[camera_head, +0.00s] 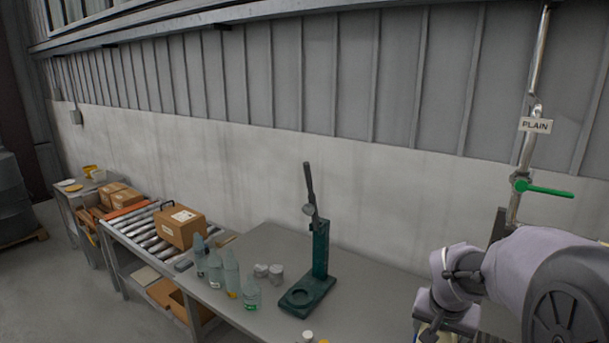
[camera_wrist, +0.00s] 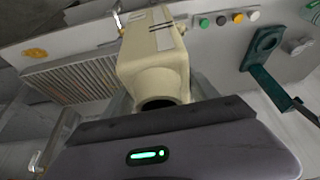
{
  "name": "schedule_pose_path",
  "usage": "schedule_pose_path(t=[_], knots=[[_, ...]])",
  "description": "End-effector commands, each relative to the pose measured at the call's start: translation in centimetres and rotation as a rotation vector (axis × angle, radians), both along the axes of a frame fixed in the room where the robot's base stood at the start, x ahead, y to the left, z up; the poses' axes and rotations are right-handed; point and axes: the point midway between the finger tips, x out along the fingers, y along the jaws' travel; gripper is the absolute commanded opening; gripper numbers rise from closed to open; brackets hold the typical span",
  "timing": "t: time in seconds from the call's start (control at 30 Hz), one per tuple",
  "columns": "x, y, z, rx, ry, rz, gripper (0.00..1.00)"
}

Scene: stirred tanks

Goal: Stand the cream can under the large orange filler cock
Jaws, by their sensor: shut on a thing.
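The cream can (camera_wrist: 152,52), a boxy can with a short neck and dark round mouth, fills the middle of the wrist view. My gripper (camera_wrist: 160,88) is shut on it, with its fingers along the can's sides. In the head view my gripper (camera_head: 437,322) is at the lower right, and only a small pale part of the can shows below it. A green-handled filler cock (camera_head: 521,186) hangs on a steel pipe under a PLAIN sign (camera_head: 535,125). The large orange filler cock cannot be made out; a small orange thing (camera_wrist: 35,53) lies at the wrist view's left.
A slatted grate (camera_wrist: 72,82) lies beside the can. A green lever press (camera_head: 308,288) stands on the bench, with bottles (camera_head: 232,272) and grey jars (camera_head: 276,274) to its left. A roller conveyor (camera_head: 140,232) carries a carton.

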Motion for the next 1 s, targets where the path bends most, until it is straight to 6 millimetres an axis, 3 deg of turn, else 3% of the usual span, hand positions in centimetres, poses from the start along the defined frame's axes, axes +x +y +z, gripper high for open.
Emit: schedule_pose_path(t=[0.03, 0.23, 0.37, 0.73, 0.83, 1.0], knots=[[-0.2, 0.5, -1.6, 0.002, 0.005, 0.017, 0.0], [-0.5, 2.7, -5.9, 0.01, 0.008, 0.095, 0.0], [-1.1, 4.7, -10.1, 0.016, 0.01, 0.169, 0.0], [-5.3, 12.4, -27.1, 0.011, 0.007, 0.468, 0.0], [-6.3, 13.5, -29.4, 0.003, 0.004, 0.519, 0.0], [-6.8, 14.0, -29.9, -0.002, 0.001, 0.546, 0.0]])
